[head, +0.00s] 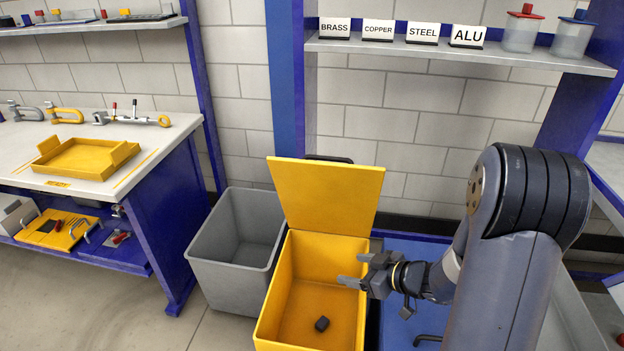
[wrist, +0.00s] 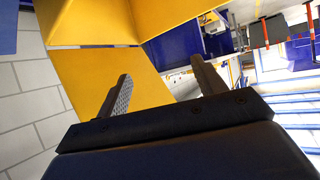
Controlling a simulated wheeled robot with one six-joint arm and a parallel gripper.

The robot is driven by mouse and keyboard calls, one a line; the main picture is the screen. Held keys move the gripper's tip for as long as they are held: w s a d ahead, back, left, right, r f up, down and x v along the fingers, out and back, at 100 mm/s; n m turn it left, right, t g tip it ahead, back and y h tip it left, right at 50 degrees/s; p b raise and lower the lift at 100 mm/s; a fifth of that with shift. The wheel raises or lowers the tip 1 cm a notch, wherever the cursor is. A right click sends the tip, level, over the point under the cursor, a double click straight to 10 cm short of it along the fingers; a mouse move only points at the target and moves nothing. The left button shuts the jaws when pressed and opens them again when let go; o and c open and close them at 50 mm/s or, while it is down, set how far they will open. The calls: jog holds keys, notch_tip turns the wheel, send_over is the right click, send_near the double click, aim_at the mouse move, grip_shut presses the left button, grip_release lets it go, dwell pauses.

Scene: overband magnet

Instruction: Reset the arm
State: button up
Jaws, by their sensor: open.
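My gripper (head: 352,270) is open and empty at the upper right side of the yellow bin, with its fingers pointing left over the bin's edge. In the wrist view my gripper (wrist: 158,88) shows two separate fingers with nothing between them, and yellow panels beyond. My arm stands folded at the right of the head view. The yellow bin (head: 345,315) is open, its lid (head: 325,195) raised against the back.
A grey bin (head: 225,285) stands left of the yellow one. A workbench with a yellow tray (head: 85,158) and clamps is at the left. A shelf (head: 460,55) with BRASS, COPPER, STEEL and ALU signs hangs above. A blue surface (head: 400,325) lies right of the yellow bin.

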jog(key=b+x, duration=0.2)
jog(key=x, duration=0.7)
jog(key=shift+r+p, duration=2.6)
jog(key=shift+p, duration=0.3)
jog(key=shift+f, duration=0.15)
